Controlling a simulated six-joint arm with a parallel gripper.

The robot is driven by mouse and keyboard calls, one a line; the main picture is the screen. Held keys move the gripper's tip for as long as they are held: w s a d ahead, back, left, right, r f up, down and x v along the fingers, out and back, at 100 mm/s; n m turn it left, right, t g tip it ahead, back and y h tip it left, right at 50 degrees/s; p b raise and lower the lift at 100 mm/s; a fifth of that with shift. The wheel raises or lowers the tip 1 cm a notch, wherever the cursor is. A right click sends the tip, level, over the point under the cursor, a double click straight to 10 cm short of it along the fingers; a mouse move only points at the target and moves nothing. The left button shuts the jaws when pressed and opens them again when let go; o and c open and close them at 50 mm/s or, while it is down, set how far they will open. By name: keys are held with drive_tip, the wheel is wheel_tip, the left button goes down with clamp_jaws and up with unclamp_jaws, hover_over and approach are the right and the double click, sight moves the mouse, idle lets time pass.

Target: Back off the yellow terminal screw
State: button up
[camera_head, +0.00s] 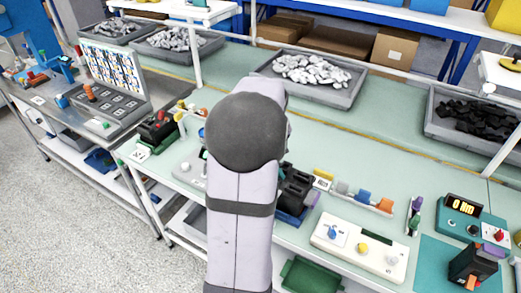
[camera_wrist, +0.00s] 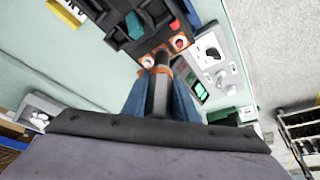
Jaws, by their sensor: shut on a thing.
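In the wrist view my gripper (camera_wrist: 160,88), with blue fingers, is shut on a dark grey driver-like tool (camera_wrist: 159,97) with an orange collar. The tool points at the terminal row of a black breaker (camera_wrist: 118,38). A white-topped terminal (camera_wrist: 147,61) and a red one (camera_wrist: 180,43) show on either side of its tip. The yellow terminal screw is not visible; the tool covers the spot between them. I cannot tell whether the tip touches a screw. In the head view the black breaker (camera_head: 297,183) stands on a blue base, and my arm hides the gripper.
A white panel with knobs (camera_head: 358,245) lies right of the breaker. A small rack with coloured blocks (camera_head: 363,198) is behind it. A teal meter (camera_head: 462,220) stands farther right. A grey bin of white parts (camera_head: 345,97) is at the back. The mid-bench is mostly clear.

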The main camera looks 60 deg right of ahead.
drive_tip(key=shift+a, duration=0.1)
drive_tip(key=shift+r+p, duration=2.3)
drive_tip(key=shift+r, duration=0.75)
drive_tip(key=shift+w+f, duration=0.1)
